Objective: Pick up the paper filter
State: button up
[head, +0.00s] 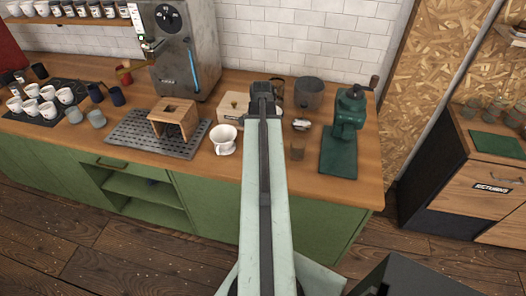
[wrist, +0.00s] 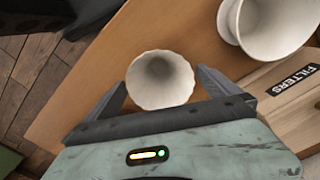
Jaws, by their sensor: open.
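The paper filter (wrist: 160,80), a pale fluted cup seen from its open end, shows in the wrist view above the wooden counter. My gripper (wrist: 160,84) is open, with one finger on each side of the filter. I cannot tell whether either finger touches it. In the head view my arm reaches over the counter and I cannot make out the filter there; my arm appears to hide it.
A white dripper (head: 224,139) and a wooden filter box (head: 234,106) stand left of my arm; the box shows its FILTERS label in the wrist view (wrist: 274,78). A green grinder (head: 346,120) stands to the right. A wooden stand (head: 175,116) is farther left.

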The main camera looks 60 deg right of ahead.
notch_tip(320, 180, down, 5)
jog(key=b, duration=0.4)
jog(key=shift+w+r, duration=0.1)
jog(key=shift+w, duration=0.05)
jog(key=shift+r, duration=0.15)
jog(key=shift+c, duration=0.3)
jog(key=c, duration=1.1)
